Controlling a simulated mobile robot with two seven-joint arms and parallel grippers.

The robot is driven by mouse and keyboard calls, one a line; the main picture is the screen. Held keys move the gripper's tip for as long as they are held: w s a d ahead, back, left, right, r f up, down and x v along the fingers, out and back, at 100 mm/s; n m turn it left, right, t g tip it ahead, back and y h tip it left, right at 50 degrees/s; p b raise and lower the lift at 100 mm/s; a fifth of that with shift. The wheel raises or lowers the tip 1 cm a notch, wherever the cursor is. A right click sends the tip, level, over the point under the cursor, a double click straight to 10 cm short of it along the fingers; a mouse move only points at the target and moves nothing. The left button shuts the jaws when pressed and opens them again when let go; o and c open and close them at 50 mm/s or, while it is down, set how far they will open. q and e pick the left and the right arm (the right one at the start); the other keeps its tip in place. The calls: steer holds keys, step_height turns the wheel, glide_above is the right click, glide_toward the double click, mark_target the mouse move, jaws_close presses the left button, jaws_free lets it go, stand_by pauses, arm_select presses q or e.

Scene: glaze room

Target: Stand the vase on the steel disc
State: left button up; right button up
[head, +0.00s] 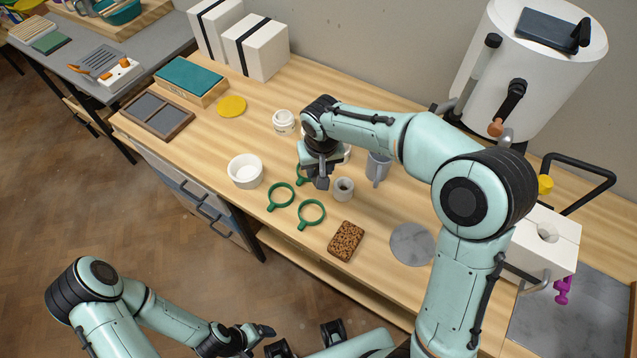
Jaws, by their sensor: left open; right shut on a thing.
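A small grey vase (344,190) with a dark round mouth is upright at the middle of the wooden bench. My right gripper (325,182) reaches down at its left side and is shut on it; the grip is partly hidden by the gripper. I cannot tell whether the vase's base touches the bench. The steel disc (412,244) lies flat near the bench's front edge, to the right of the vase, with nothing on it. My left gripper (268,338) is open and empty, low in the picture in front of the bench.
Green rings (311,214), a white bowl (245,171) and a brown speckled sponge (346,241) lie around the vase. A grey jug (377,169) stands close behind it. A white jar (283,122) and a large white drum (525,70) are farther back.

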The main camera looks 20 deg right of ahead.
steer(key=shift+f, duration=3.4)
steer(key=shift+f+b, duration=0.15)
steer(key=shift+b, duration=0.15)
steer(key=o, duration=0.9)
